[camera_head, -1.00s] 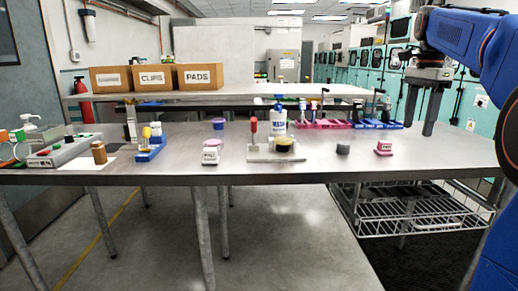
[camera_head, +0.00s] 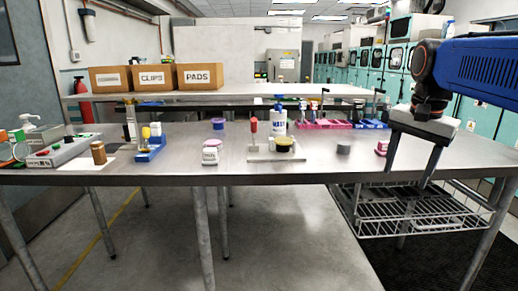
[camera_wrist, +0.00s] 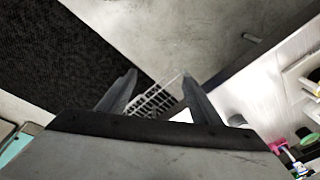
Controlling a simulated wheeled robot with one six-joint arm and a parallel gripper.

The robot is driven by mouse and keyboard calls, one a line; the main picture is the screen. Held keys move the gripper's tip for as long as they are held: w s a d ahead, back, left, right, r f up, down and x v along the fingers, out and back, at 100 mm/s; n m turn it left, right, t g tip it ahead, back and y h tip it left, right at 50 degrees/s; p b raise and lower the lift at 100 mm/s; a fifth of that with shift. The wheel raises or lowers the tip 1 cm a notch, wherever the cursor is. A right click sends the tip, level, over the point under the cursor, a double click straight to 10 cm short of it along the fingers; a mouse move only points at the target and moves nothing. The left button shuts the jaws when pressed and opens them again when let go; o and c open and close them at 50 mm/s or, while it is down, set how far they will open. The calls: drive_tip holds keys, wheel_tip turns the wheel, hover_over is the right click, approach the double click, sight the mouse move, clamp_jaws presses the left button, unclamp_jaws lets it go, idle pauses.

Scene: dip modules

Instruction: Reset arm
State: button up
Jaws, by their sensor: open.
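My gripper (camera_head: 408,165) is at the right of the head view, in front of the table's right part, with its two fingers pointing down and apart. Nothing is between them. In the wrist view my gripper (camera_wrist: 158,82) is open and empty over the floor and the wire rack (camera_wrist: 155,103). The small pink and white container (camera_head: 381,148) stands on the table right beside the left finger in the head view, partly hidden by it. I cannot tell how far apart they are in depth.
A wire shelf (camera_head: 420,210) sits below. The table's middle front is mostly clear.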

drive_tip(key=s+a+f+n+t, duration=0.1)
drive_tip(key=s+a+f+n, duration=0.2)
drive_tip(key=s+f, duration=0.6)
drive_tip(key=s+a+f+n+t, duration=0.1)
drive_tip(key=s+a+f+n, duration=0.2)
drive_tip(key=s+f+n, duration=0.4)
wheel_tip(320, 180, down, 6)
drive_tip(key=shift+s+a+f+t, duration=0.1)
drive_tip(key=shift+s+a+t, duration=0.3)
drive_tip(key=shift+s, duration=0.5)
drive_tip(key=shift+c, duration=0.7)
